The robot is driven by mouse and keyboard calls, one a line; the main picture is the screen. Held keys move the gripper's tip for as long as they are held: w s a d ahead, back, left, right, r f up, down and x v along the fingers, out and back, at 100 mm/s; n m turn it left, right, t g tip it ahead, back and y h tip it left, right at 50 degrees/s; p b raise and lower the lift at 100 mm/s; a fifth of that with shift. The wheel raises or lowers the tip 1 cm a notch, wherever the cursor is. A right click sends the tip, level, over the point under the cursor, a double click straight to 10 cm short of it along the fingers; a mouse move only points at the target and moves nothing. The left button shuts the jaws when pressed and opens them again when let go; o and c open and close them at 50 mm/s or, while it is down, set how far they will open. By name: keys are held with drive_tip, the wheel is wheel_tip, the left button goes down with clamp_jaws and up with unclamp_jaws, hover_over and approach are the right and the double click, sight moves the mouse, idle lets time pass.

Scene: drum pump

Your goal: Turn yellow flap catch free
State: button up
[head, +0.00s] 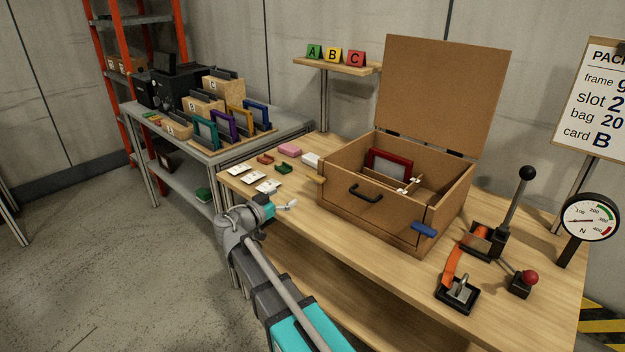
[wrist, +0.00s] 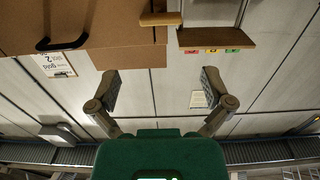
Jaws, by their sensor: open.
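The open brown box (head: 375,222) stands on the wooden workbench with its lid raised. A yellow-tan catch (head: 320,180) sticks out at the box's left front corner. In the wrist view the yellow catch (wrist: 160,19) shows as a short bar at the box's edge. A blue catch (head: 424,230) sits at the box's right front corner. My gripper (wrist: 157,88) is open and empty, its two fingers spread wide. In the head view my gripper (head: 288,204) is left of and in front of the box, apart from the yellow catch.
White cards (head: 268,187) and small coloured blocks (head: 289,150) lie left of the box. A red frame (head: 388,165) stands inside it. A lever (head: 515,205), an orange strap (head: 457,258) and a gauge (head: 590,217) are at the right. The lettered shelf (head: 335,67) stands behind.

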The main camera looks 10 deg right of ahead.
sight(313, 179)
drive_tip(key=x, duration=1.3)
drive_tip(key=shift+w+d, duration=0.15)
drive_tip(key=c, duration=0.8)
drive_tip(key=shift+a, duration=0.25)
drive_tip(key=shift+d, duration=0.15)
